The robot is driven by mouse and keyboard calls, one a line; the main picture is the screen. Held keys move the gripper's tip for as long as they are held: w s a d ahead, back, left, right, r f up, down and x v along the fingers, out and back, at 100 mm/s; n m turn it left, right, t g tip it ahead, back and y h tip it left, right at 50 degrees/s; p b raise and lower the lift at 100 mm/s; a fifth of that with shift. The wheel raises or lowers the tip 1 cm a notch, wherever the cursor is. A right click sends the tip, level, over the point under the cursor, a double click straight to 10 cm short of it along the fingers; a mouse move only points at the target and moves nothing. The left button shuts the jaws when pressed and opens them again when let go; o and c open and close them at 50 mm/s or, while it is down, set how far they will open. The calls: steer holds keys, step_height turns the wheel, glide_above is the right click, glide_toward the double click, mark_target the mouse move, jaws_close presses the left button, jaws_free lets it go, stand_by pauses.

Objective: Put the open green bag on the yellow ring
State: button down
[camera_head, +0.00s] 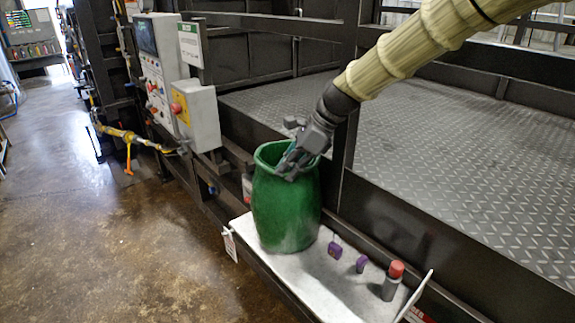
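The green bag (285,205) stands upright on a white shelf, its round mouth open at the top. My gripper (291,166) comes down from the upper right to the right part of the bag's rim. Its fingers overlap the rim in this view. I cannot tell whether they are closed on it. A yellow bar-like part (122,133) juts out left of the control boxes, with an orange strip hanging from it. I cannot tell whether this is the yellow ring seen edge-on.
The white shelf (345,290) also holds two small purple items (335,250) and a grey canister with a red cap (392,280). Control boxes (195,115) stand behind left. A dark metal frame and tread-plate platform (440,140) lie behind. The floor (130,250) at left is clear.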

steer(key=shift+s, duration=0.1)
steer(key=c, duration=1.6)
jaws_free()
steer(key=shift+f, duration=0.15)
steer(key=shift+c, duration=0.2)
